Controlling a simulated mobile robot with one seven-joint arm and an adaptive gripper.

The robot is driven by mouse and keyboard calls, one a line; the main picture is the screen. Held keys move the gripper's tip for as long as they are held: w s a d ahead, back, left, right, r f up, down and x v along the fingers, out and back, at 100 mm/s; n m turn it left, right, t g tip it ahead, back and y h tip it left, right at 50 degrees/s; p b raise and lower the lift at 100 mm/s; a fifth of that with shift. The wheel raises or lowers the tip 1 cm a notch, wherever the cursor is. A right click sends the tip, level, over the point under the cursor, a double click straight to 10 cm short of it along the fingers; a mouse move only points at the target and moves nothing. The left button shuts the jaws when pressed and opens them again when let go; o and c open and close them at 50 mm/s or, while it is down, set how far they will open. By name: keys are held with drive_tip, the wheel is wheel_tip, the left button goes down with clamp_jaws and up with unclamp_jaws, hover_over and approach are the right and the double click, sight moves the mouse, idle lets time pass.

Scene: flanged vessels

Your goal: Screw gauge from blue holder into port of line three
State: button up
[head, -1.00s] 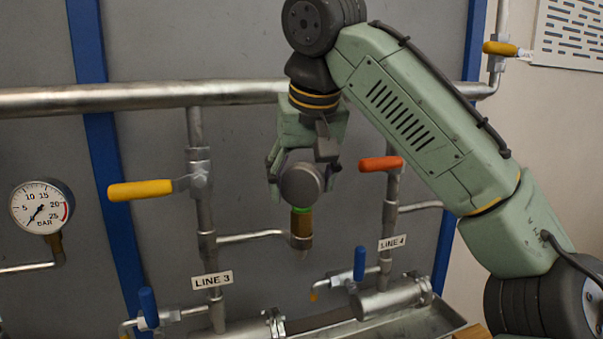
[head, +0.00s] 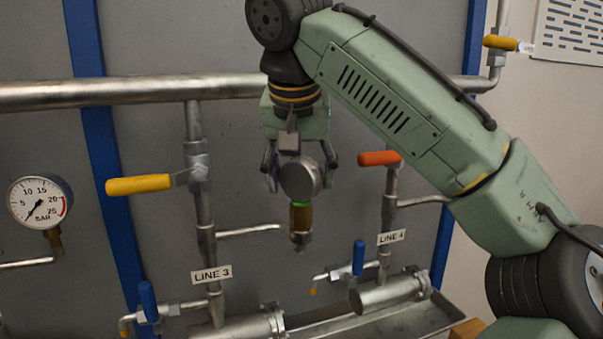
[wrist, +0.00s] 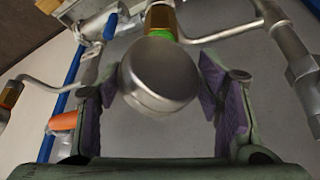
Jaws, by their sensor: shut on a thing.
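The gauge (head: 300,180) shows its plain silver back in the head view. My gripper (head: 299,172) is shut on it from above, with a finger on each side. The wrist view shows the gauge (wrist: 160,75) between the purple pads. Below the gauge is a green ring (head: 300,204), then the brass port fitting (head: 301,217) by the end of line three's side pipe (head: 250,231). The gauge looks upright and in line with this fitting; how deep its thread sits is hidden. The LINE 3 label (head: 211,275) is lower left. I cannot see the blue holder.
Line three's yellow handle (head: 138,185) sticks out left of the gauge. Line four's orange handle (head: 379,158) is close on the right. A thick pipe (head: 150,93) runs behind my wrist. Another gauge (head: 40,202) is at far left. A metal tray (head: 415,328) lies below.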

drive_tip(key=shift+m, duration=0.6)
drive_tip(key=o, duration=1.5)
